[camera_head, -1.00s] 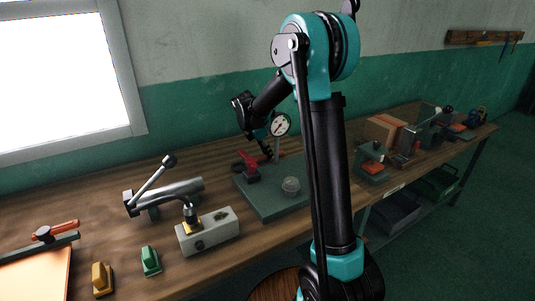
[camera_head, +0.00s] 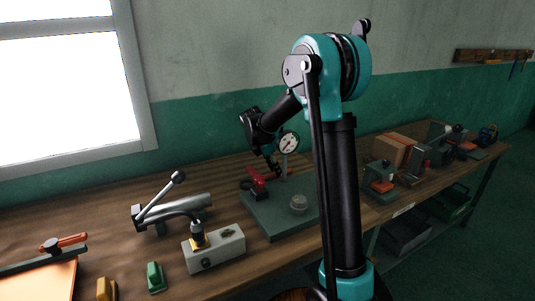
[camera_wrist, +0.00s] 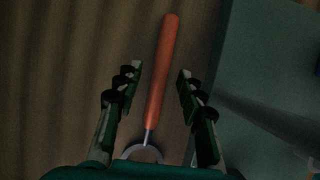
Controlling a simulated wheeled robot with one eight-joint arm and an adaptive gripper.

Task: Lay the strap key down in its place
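The strap key appears to be the tool with an orange-red handle (camera_wrist: 162,75) and a grey curved hook (camera_wrist: 143,152) in the wrist view. It lies on the brown wooden bench, its hook near the palm. My gripper (camera_wrist: 160,90) is open, with its two fingers on either side of the handle and a visible gap on both sides. In the head view my gripper (camera_head: 272,168) is low over the bench by the dial gauge (camera_head: 288,143), partly hidden. I cannot make out the tool there.
A green base plate (camera_head: 278,219) bears the gauge, a red clamp and a grey knob; a green slab (camera_wrist: 265,60) edges the wrist view. Left are a lever fixture (camera_head: 180,207), a pale block (camera_head: 216,251) and a green piece (camera_head: 155,277). Boxes (camera_head: 395,149) stand at right.

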